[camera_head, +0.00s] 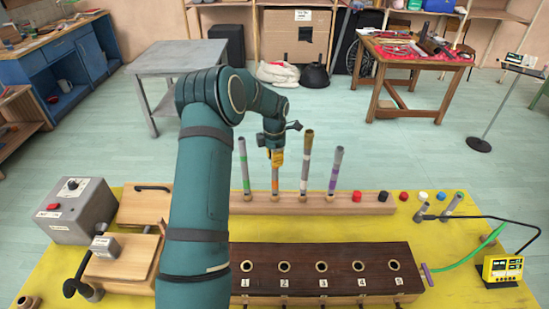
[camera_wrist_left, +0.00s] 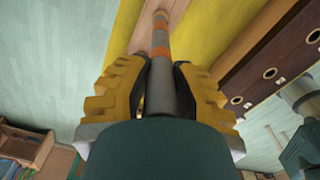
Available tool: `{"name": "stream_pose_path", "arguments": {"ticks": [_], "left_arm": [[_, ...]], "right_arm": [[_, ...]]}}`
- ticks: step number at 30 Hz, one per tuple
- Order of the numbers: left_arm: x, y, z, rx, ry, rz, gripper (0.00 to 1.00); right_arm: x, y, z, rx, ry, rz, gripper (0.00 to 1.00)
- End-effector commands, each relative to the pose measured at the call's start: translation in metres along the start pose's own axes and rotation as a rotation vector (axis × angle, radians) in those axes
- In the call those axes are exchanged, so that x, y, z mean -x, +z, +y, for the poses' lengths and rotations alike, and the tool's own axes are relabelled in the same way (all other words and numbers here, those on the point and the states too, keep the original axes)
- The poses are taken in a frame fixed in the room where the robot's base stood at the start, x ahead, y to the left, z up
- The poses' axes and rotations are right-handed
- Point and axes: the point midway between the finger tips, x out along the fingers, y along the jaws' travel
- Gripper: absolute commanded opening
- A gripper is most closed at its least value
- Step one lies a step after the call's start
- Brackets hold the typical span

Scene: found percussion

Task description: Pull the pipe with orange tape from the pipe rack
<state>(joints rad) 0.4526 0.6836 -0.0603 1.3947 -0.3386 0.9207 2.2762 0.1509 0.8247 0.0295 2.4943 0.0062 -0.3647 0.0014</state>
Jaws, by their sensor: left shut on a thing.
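The pipe with orange tape (camera_head: 275,178) is grey and stands upright at the pipe rack (camera_head: 370,203), a long wooden block on the yellow table. My left gripper (camera_head: 277,157) is shut on the pipe's upper part, above the tape. In the left wrist view the pipe (camera_wrist_left: 161,68) runs between the two yellow fingers of the gripper (camera_wrist_left: 165,90), and its orange bands show beyond them. Its lower end meets the wooden rack; I cannot tell how deep it sits. My right gripper is not in view.
Green-taped (camera_head: 243,165), tall pale-taped (camera_head: 307,160) and purple-taped (camera_head: 335,170) pipes stand in the same rack, close by. A dark wooden block with several numbered holes (camera_head: 320,252) lies in front. A grey box (camera_head: 75,212) stands left. Space above the rack is open.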

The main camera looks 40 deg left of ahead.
Motion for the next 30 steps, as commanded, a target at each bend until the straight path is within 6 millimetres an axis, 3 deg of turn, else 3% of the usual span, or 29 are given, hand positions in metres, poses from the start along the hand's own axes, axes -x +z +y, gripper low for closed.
{"name": "stream_pose_path", "arguments": {"ticks": [30], "left_arm": [[0.024, 0.0, 0.0, -0.001, 0.001, 0.001, 0.0]], "right_arm": [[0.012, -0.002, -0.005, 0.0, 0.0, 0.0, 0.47]]}}
